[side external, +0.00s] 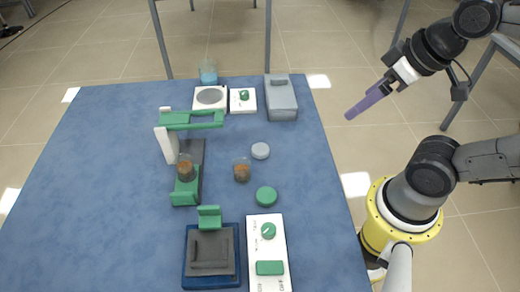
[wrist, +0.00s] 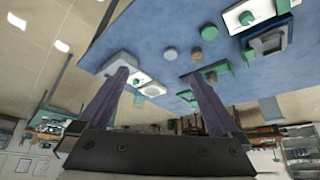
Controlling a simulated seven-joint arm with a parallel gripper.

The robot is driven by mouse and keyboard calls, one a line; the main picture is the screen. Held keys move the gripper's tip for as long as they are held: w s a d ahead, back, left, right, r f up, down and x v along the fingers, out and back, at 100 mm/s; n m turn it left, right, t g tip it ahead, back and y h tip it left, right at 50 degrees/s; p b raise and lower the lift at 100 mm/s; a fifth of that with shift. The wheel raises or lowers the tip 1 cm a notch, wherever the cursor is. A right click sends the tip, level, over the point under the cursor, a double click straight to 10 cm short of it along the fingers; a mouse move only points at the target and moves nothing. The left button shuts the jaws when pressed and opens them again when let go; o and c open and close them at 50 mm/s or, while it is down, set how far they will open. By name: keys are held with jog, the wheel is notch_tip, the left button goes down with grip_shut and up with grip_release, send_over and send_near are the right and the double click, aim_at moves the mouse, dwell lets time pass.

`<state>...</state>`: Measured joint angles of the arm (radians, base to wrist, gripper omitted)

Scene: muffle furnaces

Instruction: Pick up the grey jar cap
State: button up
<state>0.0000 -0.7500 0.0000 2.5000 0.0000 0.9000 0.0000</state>
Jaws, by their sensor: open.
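The grey jar cap (side external: 260,150) lies flat on the blue table, right of centre in the side view. It seems to be the small grey disc (wrist: 170,53) in the wrist view, beyond and between the fingertips. My gripper (side external: 352,113) is above and off the table's right edge, well apart from the cap. Its purple fingers (wrist: 158,78) are spread with nothing between them. A jar with brown contents (side external: 242,171) stands just left of and nearer than the cap. A green cap (side external: 266,196) lies nearer the front.
Behind the cap are a grey box (side external: 281,103), a white hot plate (side external: 210,98) and a beaker (side external: 208,72). A white panel (side external: 272,251) and a dark device (side external: 212,252) sit in front. The table's left is clear.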

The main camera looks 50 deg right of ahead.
jog(key=w+r+n, duration=0.4)
jog(key=w+n, duration=0.4)
jog(key=n+g, duration=0.4)
jog(key=n, duration=0.2)
send_over(260, 149)
notch_tip(260, 149, down, 11)
jog(key=shift+g, duration=0.8)
jog(key=f, duration=1.2)
jog(key=shift+s+a+f, duration=0.1)
jog(key=shift+a+f, duration=0.1)
jog(key=shift+a, duration=0.05)
jog(key=shift+d+f, duration=0.15)
jog(key=shift+f, duration=1.35)
jog(key=shift+d+f, duration=0.1)
jog(key=shift+f, duration=1.35)
jog(key=c, duration=1.4)
